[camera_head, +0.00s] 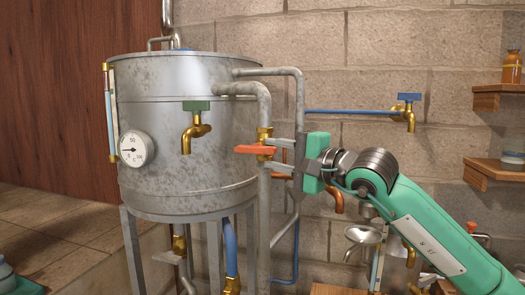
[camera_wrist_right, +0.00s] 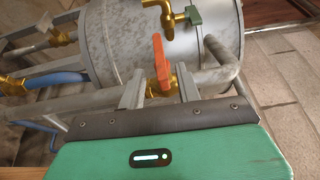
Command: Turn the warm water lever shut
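The orange lever (camera_head: 254,149) sits on a brass valve (camera_head: 264,135) on the grey vertical pipe beside the metal still (camera_head: 180,150). It lies crosswise to that pipe and points left in the head view. No label shows; I take it as the warm water lever. My right gripper (camera_head: 270,154) comes from the right at the valve, its two grey fingers apart. In the right wrist view the orange lever (camera_wrist_right: 160,62) shows in the gap ahead of the open fingers (camera_wrist_right: 161,92). I cannot tell whether a finger touches it. My left gripper is out of view.
The still carries a green-handled tap (camera_head: 196,125) and a round dial (camera_head: 136,149). A blue-handled tap (camera_head: 408,110) is on the brick wall. A grey bent pipe (camera_head: 283,71) runs close to my right gripper. Wooden shelves (camera_head: 497,97) are at the right; a funnel (camera_head: 365,234) is below my arm.

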